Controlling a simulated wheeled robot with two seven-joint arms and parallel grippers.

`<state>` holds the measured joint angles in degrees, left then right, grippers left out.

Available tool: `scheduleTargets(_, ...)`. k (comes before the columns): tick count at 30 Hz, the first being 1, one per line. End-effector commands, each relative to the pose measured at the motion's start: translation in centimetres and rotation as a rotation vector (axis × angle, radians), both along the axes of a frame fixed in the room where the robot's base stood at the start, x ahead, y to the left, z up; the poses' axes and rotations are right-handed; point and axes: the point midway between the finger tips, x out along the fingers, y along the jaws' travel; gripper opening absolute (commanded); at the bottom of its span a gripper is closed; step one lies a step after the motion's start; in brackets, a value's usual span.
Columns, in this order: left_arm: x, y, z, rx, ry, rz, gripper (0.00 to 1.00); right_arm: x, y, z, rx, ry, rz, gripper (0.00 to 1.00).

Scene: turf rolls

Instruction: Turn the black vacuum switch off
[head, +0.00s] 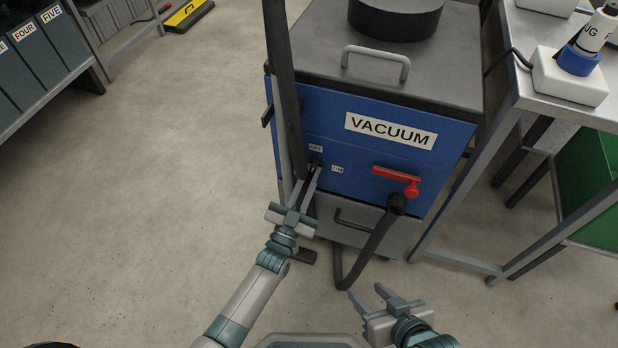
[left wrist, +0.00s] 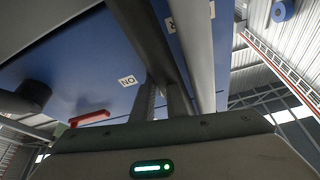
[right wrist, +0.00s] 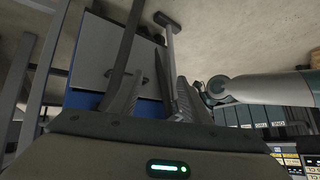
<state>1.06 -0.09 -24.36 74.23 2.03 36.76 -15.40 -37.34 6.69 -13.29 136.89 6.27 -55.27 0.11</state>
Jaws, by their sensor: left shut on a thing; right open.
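The blue vacuum (head: 290,110) has a white VACUUM label on its front. The black vacuum switch (head: 316,163) is a small dark part on that front, between the OFF label (head: 316,148) above and the ON label (head: 337,169) to its lower right. My left gripper (head: 309,174) is at the switch, its fingers shut on it and largely covering it. Which way the switch points is hard to tell. In the left wrist view the ON label (left wrist: 127,81) shows, but the switch is hidden. My right gripper (head: 366,291) is open and empty, low in front of the vacuum.
A dark upright pole (head: 283,80) stands just left of the switch, close to my left fingers. A red handle (head: 398,179) and a black hose (head: 372,243) are to the right. A metal table (head: 545,85) stands at the right. The floor (head: 150,170) at the left is clear.

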Motion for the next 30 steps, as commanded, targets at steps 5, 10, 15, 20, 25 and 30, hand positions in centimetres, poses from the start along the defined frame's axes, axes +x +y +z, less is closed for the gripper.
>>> scheduleTargets(5,-0.1,-0.1,-0.2,-0.116,0.042,0.001,0.00,0.8,0.4,0.6,0.012,-0.055,0.000,0.43)
scheduleTargets(10,-0.1,-0.2,-0.2,-0.186,0.065,0.001,0.00,1.2,0.6,0.9,0.018,-0.081,0.000,0.43)
scheduleTargets(15,-0.1,-0.1,-0.2,-0.218,0.076,0.001,0.00,1.4,0.7,1.1,0.020,-0.094,0.000,0.43)
scheduleTargets(20,-0.1,-0.1,-0.2,-0.226,0.079,0.000,0.00,1.4,0.7,1.1,0.020,-0.096,-0.001,0.43)
scheduleTargets(25,-0.1,-0.1,-0.2,-0.226,0.079,0.000,0.00,1.4,0.7,1.1,0.020,-0.096,-0.001,0.43)
scheduleTargets(30,-0.1,-0.2,-0.2,-0.225,0.077,0.001,0.31,1.4,0.7,1.1,0.020,-0.096,-0.001,0.43)
